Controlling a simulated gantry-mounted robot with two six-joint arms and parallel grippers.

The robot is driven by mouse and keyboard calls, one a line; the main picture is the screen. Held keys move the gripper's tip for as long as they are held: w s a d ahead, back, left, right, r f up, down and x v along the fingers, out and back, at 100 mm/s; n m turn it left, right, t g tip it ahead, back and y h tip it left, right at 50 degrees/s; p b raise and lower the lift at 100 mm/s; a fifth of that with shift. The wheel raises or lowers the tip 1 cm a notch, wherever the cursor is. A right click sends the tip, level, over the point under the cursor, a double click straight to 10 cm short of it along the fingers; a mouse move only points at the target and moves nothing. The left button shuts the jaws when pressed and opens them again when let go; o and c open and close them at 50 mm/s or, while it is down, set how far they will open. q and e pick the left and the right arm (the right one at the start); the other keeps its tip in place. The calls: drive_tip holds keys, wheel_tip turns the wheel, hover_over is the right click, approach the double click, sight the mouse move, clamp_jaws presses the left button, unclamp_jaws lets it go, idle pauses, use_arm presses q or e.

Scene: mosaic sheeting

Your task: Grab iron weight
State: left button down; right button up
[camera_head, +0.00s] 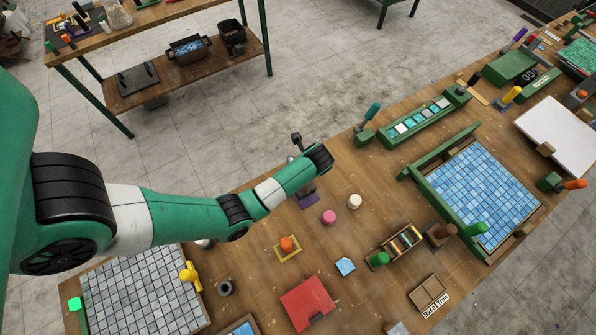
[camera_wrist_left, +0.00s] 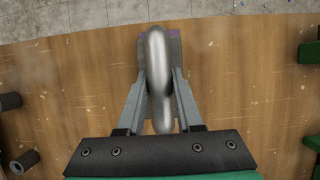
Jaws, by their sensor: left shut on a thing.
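The iron weight (camera_wrist_left: 157,48) shows in the left wrist view as a smooth, rounded silver-grey metal piece. My left gripper (camera_wrist_left: 160,75) is shut on it, with one finger on each side. A purple patch shows behind its far end, and a small purple pad (camera_head: 306,202) lies on the table under my left wrist in the head view. There my own arm mostly hides the gripper and the weight. I cannot tell whether the weight still touches the table. My right gripper is not in view.
A pink cylinder (camera_head: 328,217) and a white cylinder (camera_head: 355,201) stand right of the wrist. An orange-knobbed thing (camera_head: 287,244), a red plate (camera_head: 309,302) and a green tile rack (camera_head: 427,121) are on the wooden table. Its far edge runs close by the gripper.

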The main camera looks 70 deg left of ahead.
use_arm(q)
drive_tip(key=s+d+r+p, duration=0.2)
drive_tip(key=d+r+p, duration=0.2)
drive_tip(key=d+r, duration=0.1)
drive_tip(key=s+d+r+p, duration=0.3)
drive_tip(key=d+r+p, duration=0.2)
drive_tip(key=d, duration=0.2)
drive_tip(key=shift+s+d+r, duration=0.2)
drive_tip(key=shift+s+d, duration=0.15)
